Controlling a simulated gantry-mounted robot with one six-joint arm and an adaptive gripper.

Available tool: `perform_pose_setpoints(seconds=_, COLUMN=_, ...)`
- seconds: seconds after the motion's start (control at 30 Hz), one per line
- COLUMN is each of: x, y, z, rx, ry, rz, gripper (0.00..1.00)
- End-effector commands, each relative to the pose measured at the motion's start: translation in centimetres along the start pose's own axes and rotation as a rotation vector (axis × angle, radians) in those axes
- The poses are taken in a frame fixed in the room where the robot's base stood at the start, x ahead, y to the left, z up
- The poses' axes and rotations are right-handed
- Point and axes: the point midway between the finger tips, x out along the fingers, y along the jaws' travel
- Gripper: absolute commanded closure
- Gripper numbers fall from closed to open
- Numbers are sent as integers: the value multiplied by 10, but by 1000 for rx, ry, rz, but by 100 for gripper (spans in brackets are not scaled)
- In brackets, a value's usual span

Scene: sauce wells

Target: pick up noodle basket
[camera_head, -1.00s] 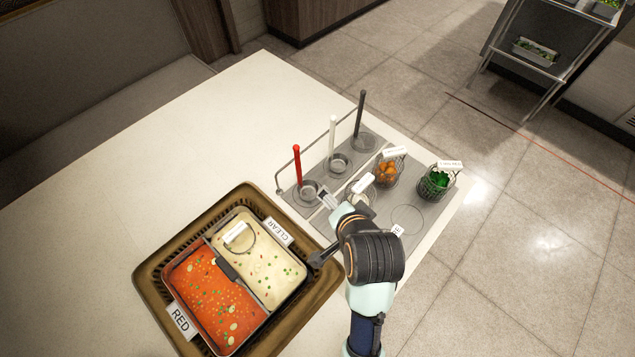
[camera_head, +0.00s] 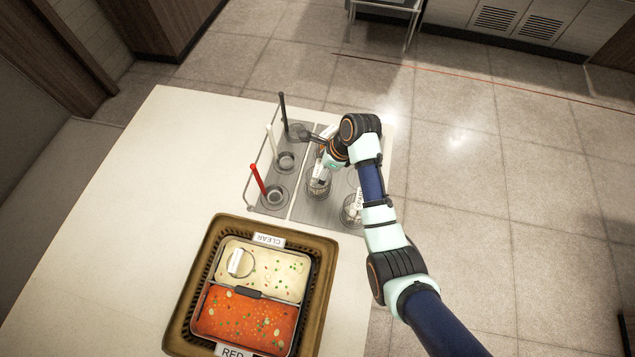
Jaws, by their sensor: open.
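A wire basket with a white tag (camera_head: 318,184) stands in the grey rack, just right of the ladle row; I take it for the noodle basket, but its contents and lettering are not readable. My gripper (camera_head: 314,152) is open and reaches in from the right, over the far side of this basket. One dark finger points left near the dark ladle; a pale part lies close to the basket's tag. I cannot tell whether it touches. The gripper and arm hide the far part of the rack.
A second wire basket (camera_head: 352,211) stands to the right, beside my arm. Red (camera_head: 258,179), white (camera_head: 270,144) and dark (camera_head: 283,112) ladle handles rise on the left. A two-part soup pot (camera_head: 248,291) sits in a brown tray (camera_head: 326,275), with a round basket (camera_head: 241,262) in the clear half. The left counter (camera_head: 150,210) is bare.

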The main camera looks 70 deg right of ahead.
Motion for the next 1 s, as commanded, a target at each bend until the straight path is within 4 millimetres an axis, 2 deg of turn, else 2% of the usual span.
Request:
perform_pose_setpoints(seconds=0.03, x=15, y=1, z=-3, rx=-1, ry=2, rz=4, gripper=0)
perform_pose_setpoints(seconds=0.1, x=28, y=1, z=-3, rx=-1, ry=2, rz=4, gripper=0)
perform_pose_setpoints(seconds=0.2, x=40, y=1, z=-2, rx=-1, ry=2, rz=2, gripper=0)
perform_pose_setpoints(seconds=0.47, x=42, y=0, z=-1, rx=-1, ry=1, rz=0, gripper=0)
perform_pose_setpoints(seconds=0.8, x=42, y=1, z=-1, rx=-1, ry=1, rz=1, gripper=55)
perform_pose_setpoints(seconds=1.0, x=41, y=0, z=-1, rx=-2, ry=1, rz=0, gripper=55)
